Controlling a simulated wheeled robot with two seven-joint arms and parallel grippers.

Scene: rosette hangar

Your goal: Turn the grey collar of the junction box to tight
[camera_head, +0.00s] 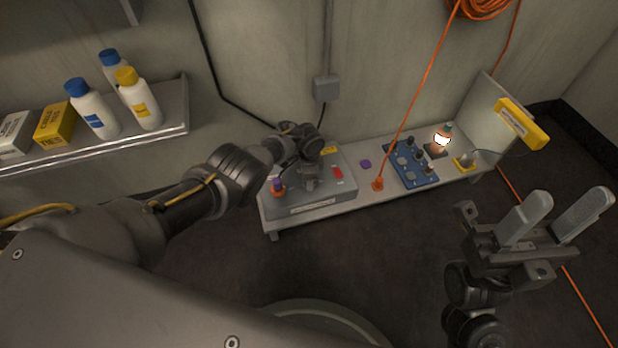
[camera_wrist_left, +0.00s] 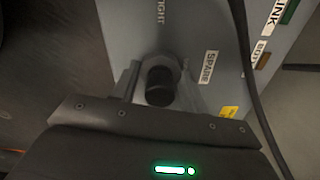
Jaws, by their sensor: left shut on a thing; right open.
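The junction box (camera_head: 340,188) is a grey box on the low bench, with a red part and a purple-and-orange part on its top. My left gripper (camera_head: 309,178) reaches down onto it and hides part of its top. In the left wrist view, the box face (camera_wrist_left: 195,28) carries labels reading TIGHT and SPARE. There my left gripper (camera_wrist_left: 160,88) is shut on the grey collar, its fingers either side of a dark round plug end (camera_wrist_left: 160,86). The collar itself is mostly hidden, and its turn position cannot be read. My right gripper (camera_head: 553,212) is open and empty, above the floor at right.
On the bench (camera_head: 385,203) stand a blue panel (camera_head: 410,165) with several knobs, a lit lamp (camera_head: 441,140) and an orange cable (camera_head: 412,105). A shelf (camera_head: 172,128) with bottles and cartons is at left. A dark cable (camera_wrist_left: 245,60) crosses near the left gripper.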

